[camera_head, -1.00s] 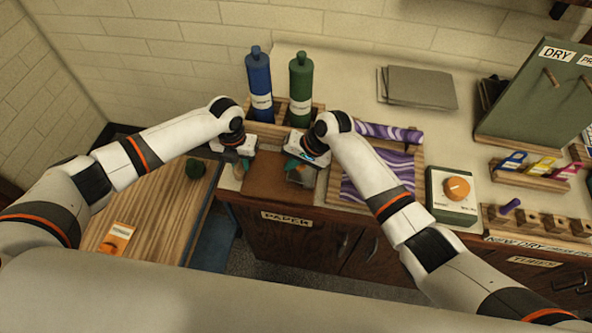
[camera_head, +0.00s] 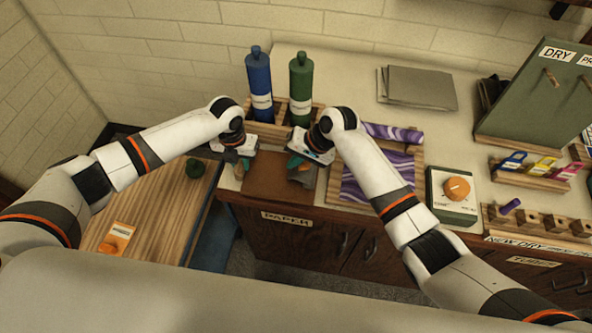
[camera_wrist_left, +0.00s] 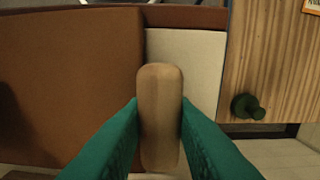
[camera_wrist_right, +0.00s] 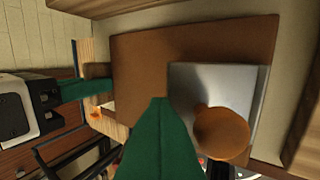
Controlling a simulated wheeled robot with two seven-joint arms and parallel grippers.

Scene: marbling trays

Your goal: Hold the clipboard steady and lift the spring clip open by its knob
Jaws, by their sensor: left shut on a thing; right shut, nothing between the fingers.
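The brown clipboard (camera_head: 268,181) lies on the counter's left part. My left gripper (camera_head: 241,163) is shut on a wooden handle (camera_wrist_left: 160,115) at the clipboard's left side; the handle stands between its green fingers in the left wrist view. The grey metal spring clip (camera_wrist_right: 190,90) lies over the clipboard's right part, and it also shows in the head view (camera_head: 304,175). Its round orange-brown knob (camera_wrist_right: 222,133) shows in the right wrist view. My right gripper (camera_wrist_right: 160,110) is shut and empty, its fingertips beside the knob. Whether they touch the clip, I cannot tell.
Blue (camera_head: 259,85) and green (camera_head: 301,88) bottles stand in a wooden rack close behind both grippers. A tray with purple marbled paper (camera_head: 378,178) lies right of the clipboard. An orange-knobbed timer (camera_head: 452,195) stands further right. A wooden table (camera_head: 160,220) is at left.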

